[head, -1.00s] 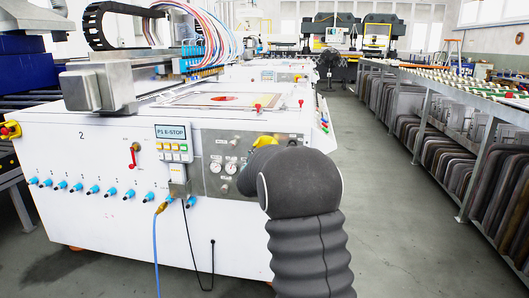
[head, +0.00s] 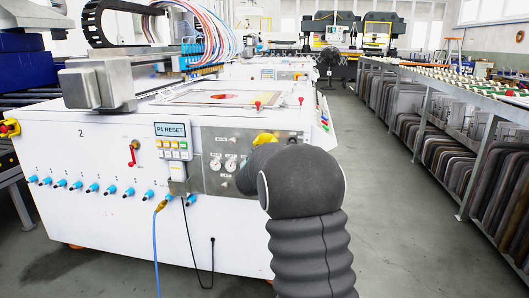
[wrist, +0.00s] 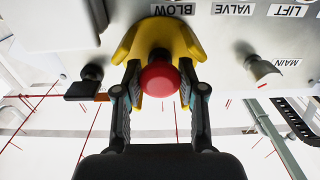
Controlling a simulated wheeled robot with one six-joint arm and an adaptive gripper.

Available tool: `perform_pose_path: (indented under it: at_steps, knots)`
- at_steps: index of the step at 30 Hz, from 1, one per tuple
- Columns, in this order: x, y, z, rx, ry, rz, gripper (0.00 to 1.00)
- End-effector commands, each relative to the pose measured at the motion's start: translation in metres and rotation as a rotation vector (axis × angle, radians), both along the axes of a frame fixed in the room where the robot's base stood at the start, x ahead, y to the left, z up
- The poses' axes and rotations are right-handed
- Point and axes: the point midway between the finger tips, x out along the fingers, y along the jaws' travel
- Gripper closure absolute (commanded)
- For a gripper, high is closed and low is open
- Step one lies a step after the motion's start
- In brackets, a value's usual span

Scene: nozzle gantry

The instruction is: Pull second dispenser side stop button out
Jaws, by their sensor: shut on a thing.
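The second dispenser (head: 110,200) is the white machine marked "2" in the head view. Its side stop button (wrist: 160,78) is a red mushroom knob inside a yellow shroud (wrist: 136,44) in the wrist view. My gripper (wrist: 160,88) is shut on the red button, with one dark finger on each side of it. In the head view my arm hides the button and the gripper; only a bit of the yellow shroud (head: 265,138) shows above my arm. The small display (head: 172,129) on the machine reads "P1 RESET".
A metal panel (head: 215,145) with gauges is beside my arm. In the wrist view a black knob (wrist: 92,72) and a metal switch (wrist: 262,68) flank the shroud, under labels such as "BLOW" and "VALVE". A rack (head: 440,120) stands right, with clear floor (head: 400,220) between.

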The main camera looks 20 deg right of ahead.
Motion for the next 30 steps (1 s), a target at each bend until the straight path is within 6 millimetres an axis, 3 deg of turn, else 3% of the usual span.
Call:
perform_pose_path:
  at_steps: [7,8,11,23,30]
  knots:
    - [-0.002,0.003,-0.003,0.002,0.005,0.001,1.0]
    - [-0.002,0.003,-0.003,0.002,0.005,0.001,0.55]
    - [-0.002,0.002,-0.003,0.002,0.005,0.001,0.33]
    - [-0.006,0.004,-0.001,0.001,0.003,0.0,0.33]
    - [-0.038,0.026,0.0,0.0,0.002,0.002,0.33]
